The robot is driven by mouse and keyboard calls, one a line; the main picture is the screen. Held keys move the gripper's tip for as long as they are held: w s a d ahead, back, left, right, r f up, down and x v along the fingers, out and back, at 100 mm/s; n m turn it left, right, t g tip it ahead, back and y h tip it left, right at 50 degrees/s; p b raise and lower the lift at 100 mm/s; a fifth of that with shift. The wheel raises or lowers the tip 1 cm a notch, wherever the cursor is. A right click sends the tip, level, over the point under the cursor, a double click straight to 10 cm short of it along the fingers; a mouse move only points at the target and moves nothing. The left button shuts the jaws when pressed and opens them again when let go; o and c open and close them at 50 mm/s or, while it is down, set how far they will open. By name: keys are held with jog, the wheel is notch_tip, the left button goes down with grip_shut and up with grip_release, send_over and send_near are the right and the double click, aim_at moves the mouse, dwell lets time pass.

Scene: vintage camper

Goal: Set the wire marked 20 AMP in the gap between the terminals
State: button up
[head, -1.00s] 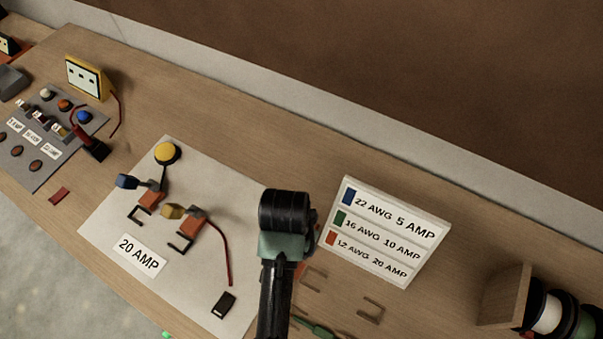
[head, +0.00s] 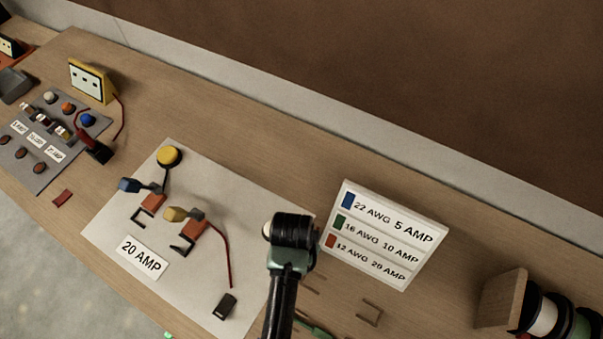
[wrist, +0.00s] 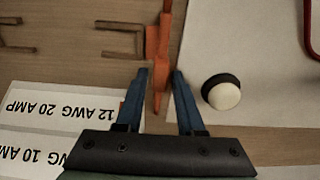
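The legend card (head: 385,235) pairs an orange-red mark with 12 AWG 20 AMP. An orange wire (wrist: 158,50) lies along the white board's edge in the wrist view; my arm hides it in the head view. My gripper (wrist: 160,72) is open, its blue fingers on either side of the wire's near end, with visible space beside it. Two orange terminals, one with a blue lever (head: 152,203) and one with a yellow lever (head: 190,231), stand on the white board (head: 215,178). A gap lies between them. A 20 AMP label (head: 141,256) lies in front.
A white-topped round knob (wrist: 222,93) sits right of my fingers. Empty wire brackets (wrist: 120,40) lie left of the wire. A green wire (head: 315,328) lies near the front. A wooden spool rack (head: 503,298) stands at the right. A yellow meter (head: 90,82) stands at the back left.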

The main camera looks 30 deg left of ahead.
grip_shut()
jog(key=shift+r, duration=0.1)
